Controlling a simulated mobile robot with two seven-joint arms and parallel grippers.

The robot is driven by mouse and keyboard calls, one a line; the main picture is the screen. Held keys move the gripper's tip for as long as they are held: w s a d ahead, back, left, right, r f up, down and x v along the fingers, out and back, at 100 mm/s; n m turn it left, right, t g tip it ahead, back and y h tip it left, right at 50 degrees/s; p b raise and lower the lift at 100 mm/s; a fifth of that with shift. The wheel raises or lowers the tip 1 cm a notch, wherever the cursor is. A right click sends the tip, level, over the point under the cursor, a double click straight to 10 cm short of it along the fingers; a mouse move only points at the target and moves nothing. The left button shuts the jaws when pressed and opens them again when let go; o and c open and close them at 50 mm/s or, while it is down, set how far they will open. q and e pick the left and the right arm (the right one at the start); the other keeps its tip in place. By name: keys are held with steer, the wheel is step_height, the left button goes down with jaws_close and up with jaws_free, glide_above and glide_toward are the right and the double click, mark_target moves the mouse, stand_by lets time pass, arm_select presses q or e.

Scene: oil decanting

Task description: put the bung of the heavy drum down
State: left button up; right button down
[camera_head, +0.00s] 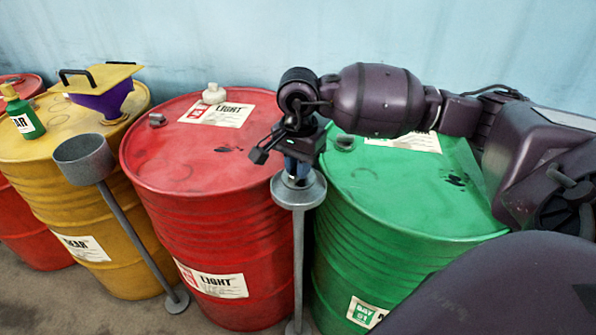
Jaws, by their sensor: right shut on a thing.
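My right gripper (297,168) points down over the small round dish on a grey stand (310,196), between the red and green drums. It is shut on a small pale thing, likely the bung (291,181), mostly hidden by the fingers. The bung is at or just above the dish; I cannot tell whether it touches. The green drum (400,200) stands right of the stand; its top label is largely covered by my right arm, so its name cannot be read. My left gripper is not in view.
A red drum labelled LIGHT (190,165) has a white bung (214,93) and grey cap (156,120) on top. A green bottle (20,112) stands at far left.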

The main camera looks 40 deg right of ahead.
steer(key=shift+f, duration=0.95)
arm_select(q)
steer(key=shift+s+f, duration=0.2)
arm_select(e)
steer(key=shift+r, duration=0.1)
steer(key=shift+f, duration=0.2)
steer(key=c, duration=1.1)
jaws_free()
steer(key=shift+r, duration=0.35)
arm_select(q)
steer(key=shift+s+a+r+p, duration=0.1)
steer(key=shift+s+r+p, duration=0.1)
steer(key=shift+p, duration=0.15)
arm_select(e)
step_height(320, 180, up, 12)
steer(key=shift+f, duration=0.15)
